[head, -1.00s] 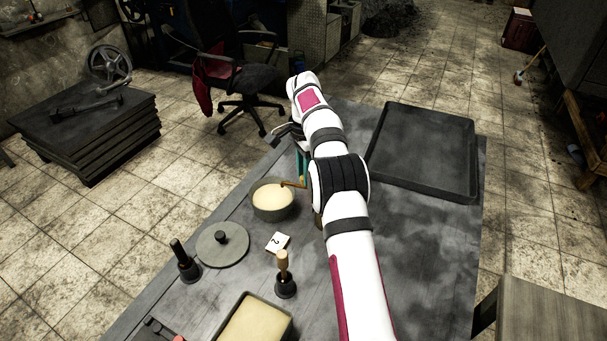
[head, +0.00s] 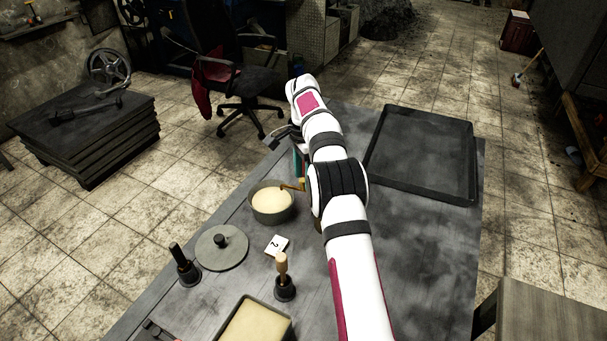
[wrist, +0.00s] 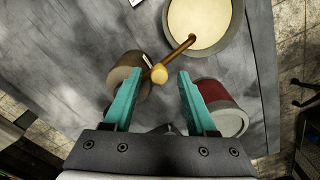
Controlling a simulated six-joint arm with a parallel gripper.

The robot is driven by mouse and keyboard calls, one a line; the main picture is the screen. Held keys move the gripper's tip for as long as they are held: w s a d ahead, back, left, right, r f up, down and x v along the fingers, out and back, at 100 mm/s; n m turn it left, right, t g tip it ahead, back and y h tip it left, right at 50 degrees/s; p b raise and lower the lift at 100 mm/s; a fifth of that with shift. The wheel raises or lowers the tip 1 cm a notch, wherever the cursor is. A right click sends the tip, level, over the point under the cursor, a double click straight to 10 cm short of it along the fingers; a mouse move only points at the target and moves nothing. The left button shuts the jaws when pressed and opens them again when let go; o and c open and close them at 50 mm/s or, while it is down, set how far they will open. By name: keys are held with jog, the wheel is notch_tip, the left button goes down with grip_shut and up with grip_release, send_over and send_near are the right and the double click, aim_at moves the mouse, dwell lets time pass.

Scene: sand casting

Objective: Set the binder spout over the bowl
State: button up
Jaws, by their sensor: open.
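The bowl (head: 271,208) holds pale sand and stands on the grey table, left of my arm. In the wrist view the bowl (wrist: 237,30) is at the top right. The binder spout (wrist: 178,53) is a thin brass-brown tube with a yellow knob at its near end. Its far end reaches past the bowl's rim, above the sand. In the head view the spout (head: 293,187) shows over the bowl's right edge, partly hidden by my arm. My gripper (wrist: 159,80) is open and empty, its teal fingers apart on either side of the knob.
A brown container (wrist: 127,70) stands beside the left finger and a red can (wrist: 215,92) beside the right finger. A lid (head: 222,250), a white card (head: 277,245), rammers (head: 284,288) and a sand-filled box (head: 256,325) are nearer. An empty tray (head: 423,188) lies right.

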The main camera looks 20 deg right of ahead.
jog(key=r, duration=0.4)
jog(key=shift+s+d+r, duration=0.3)
jog(key=shift+d+r, duration=0.1)
jog(key=s+d+r, duration=0.6)
jog(key=s+d, duration=0.1)
jog(key=d, duration=0.1)
jog(key=shift+r, duration=0.1)
jog(key=s+a+r+n, duration=0.2)
jog(key=s+a+n, duration=0.1)
jog(key=s+a, duration=0.3)
jog(key=s+a+r+n, duration=0.2)
jog(key=s+a+r, duration=0.1)
jog(key=s+a, duration=0.4)
jog(key=s+a+f+n+y, duration=0.1)
jog(key=s+a+f, duration=0.3)
jog(key=s, duration=0.6)
jog(key=s+a+f+n, duration=0.4)
jog(key=s+a, duration=0.1)
jog(key=s, duration=0.6)
jog(key=shift+s+n+y, duration=0.3)
jog(key=shift+y, duration=0.1)
